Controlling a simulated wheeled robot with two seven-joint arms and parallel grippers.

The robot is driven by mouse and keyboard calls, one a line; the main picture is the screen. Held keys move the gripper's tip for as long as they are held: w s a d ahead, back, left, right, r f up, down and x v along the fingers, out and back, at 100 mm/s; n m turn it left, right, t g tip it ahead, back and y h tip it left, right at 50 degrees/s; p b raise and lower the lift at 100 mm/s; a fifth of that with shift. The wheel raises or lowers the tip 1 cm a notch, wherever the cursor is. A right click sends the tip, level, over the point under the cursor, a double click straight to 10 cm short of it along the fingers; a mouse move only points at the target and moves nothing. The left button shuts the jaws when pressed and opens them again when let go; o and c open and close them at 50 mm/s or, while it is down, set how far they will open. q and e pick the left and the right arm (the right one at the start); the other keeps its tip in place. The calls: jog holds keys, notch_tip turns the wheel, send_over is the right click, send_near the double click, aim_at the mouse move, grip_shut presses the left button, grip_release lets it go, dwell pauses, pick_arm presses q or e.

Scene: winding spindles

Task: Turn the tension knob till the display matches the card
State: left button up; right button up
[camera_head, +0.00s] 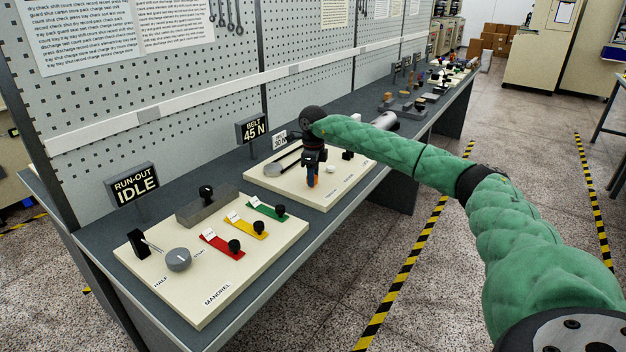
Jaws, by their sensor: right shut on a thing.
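A dark display (252,131) reads "BELT 45 N" at the back of the bench. A small white card (280,140) stands to its right; its print is small and seems to read 30 N. My right gripper (313,182) points down over the second cream board (327,197), in front of the display and card. It is shut on what seems to be the tension knob, which the fingers mostly hide; a little orange shows at the fingertips. My left gripper is out of view.
The nearer cream board (200,316) carries a grey knob (178,259), a lever, and red, yellow and green tabs with black knobs. A sign (133,184) reads "RUN-OUT IDLE". A pegboard wall (150,90) closes the back. More fixtures stand farther along the bench.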

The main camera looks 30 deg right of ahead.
jog(key=shift+n, duration=0.6)
jog(key=shift+d+r+n+b, duration=0.1)
jog(key=shift+n+b, duration=0.3)
jog(key=shift+n, duration=0.1)
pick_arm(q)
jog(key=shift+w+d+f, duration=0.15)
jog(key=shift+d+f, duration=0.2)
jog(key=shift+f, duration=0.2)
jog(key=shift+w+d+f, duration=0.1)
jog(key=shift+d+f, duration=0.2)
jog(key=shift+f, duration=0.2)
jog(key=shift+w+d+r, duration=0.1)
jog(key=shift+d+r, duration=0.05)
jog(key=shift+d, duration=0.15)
pick_arm(e)
jog(key=o, duration=1)
notch_tip(320, 180, up, 7)
jog(key=shift+f+b, duration=0.1)
jog(key=shift+b, duration=0.65)
jog(key=shift+r, duration=0.45)
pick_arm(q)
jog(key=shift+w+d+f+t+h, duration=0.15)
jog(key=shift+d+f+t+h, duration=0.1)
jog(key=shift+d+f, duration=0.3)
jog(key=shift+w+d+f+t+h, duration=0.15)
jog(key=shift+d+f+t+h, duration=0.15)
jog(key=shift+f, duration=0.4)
